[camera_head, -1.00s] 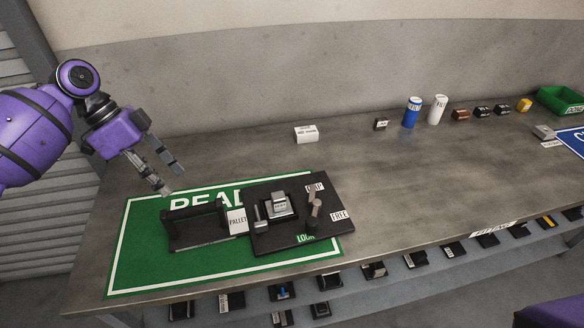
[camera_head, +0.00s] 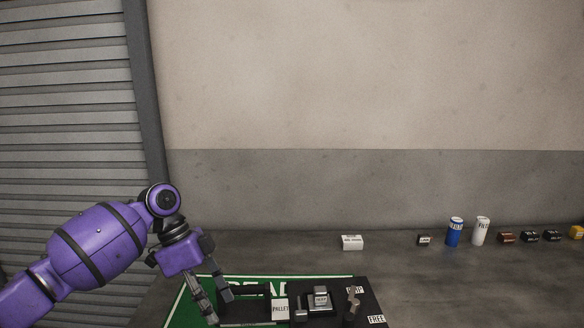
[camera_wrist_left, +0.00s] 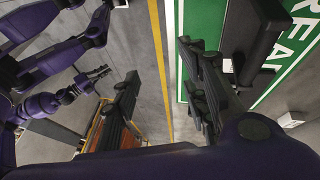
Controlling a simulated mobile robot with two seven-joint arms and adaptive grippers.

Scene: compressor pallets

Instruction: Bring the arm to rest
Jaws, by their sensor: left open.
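My left arm comes in from the left in the head view. Its left gripper (camera_head: 221,308) is open and empty, pointing down in front of the left part of the green mat (camera_head: 188,310). In the left wrist view the two dark fingers (camera_wrist_left: 160,105) stand wide apart with bare floor between them. The mat's edge (camera_wrist_left: 187,30) lies beyond the right finger. Another purple arm of mine shows at the left of the wrist view, with a small dark gripper (camera_wrist_left: 92,80); its jaw state is unclear.
A dark fixture with a FREE label (camera_head: 376,320) and a PALLET tag (camera_head: 280,310) sits on the mat, cut by the frame's bottom. A white box (camera_head: 352,242), blue can (camera_head: 455,232) and white can (camera_head: 480,231) stand along the wall.

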